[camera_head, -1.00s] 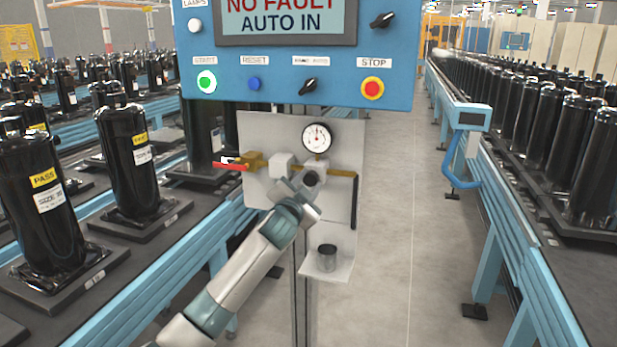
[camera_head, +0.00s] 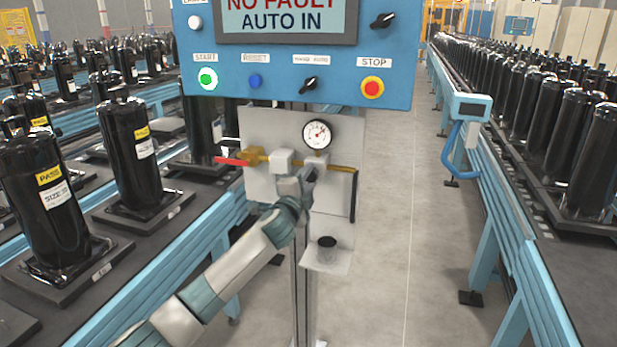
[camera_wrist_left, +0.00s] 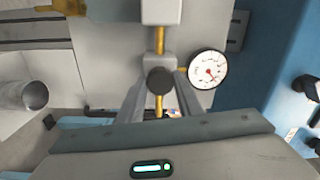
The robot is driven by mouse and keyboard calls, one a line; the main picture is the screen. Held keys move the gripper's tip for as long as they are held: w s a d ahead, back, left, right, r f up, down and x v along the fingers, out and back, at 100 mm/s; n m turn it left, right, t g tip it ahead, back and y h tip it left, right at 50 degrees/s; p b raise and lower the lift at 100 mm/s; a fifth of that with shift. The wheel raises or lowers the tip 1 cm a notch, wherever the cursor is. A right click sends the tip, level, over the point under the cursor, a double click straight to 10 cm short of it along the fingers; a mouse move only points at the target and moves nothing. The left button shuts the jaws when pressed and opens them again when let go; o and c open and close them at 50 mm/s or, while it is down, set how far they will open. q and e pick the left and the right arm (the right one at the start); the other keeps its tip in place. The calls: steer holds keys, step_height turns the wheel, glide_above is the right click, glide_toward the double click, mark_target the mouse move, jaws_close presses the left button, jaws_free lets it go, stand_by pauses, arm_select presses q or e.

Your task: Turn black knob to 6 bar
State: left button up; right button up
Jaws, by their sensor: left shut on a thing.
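The black knob (camera_wrist_left: 160,80) shows in the left wrist view between the two fingers of my left gripper (camera_wrist_left: 161,88), which is shut on it. In the head view my left gripper (camera_head: 308,178) reaches up from the lower left to the knob, which it mostly hides. The round white pressure gauge (camera_head: 316,133) sits just above the knob on the grey panel. Its needle points to the upper right in the head view; the numbers are too small to read. The gauge (camera_wrist_left: 208,69) is right of the fingers in the left wrist view. My right gripper is out of view.
A brass valve with a red handle (camera_head: 232,161) is left of the knob. A blue control box (camera_head: 290,93) with buttons hangs above. Conveyors with black compressors run along both sides.

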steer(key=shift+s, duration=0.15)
arm_select(q)
steer(key=o, duration=1)
steer(key=shift+o, duration=0.2)
steer(key=shift+s, duration=0.1)
steer(key=shift+s+a, duration=0.25)
steer(key=shift+s, duration=0.45)
steer(key=b+v, duration=0.2)
steer(key=v, duration=1.3)
steer(key=shift+s+b, duration=0.35)
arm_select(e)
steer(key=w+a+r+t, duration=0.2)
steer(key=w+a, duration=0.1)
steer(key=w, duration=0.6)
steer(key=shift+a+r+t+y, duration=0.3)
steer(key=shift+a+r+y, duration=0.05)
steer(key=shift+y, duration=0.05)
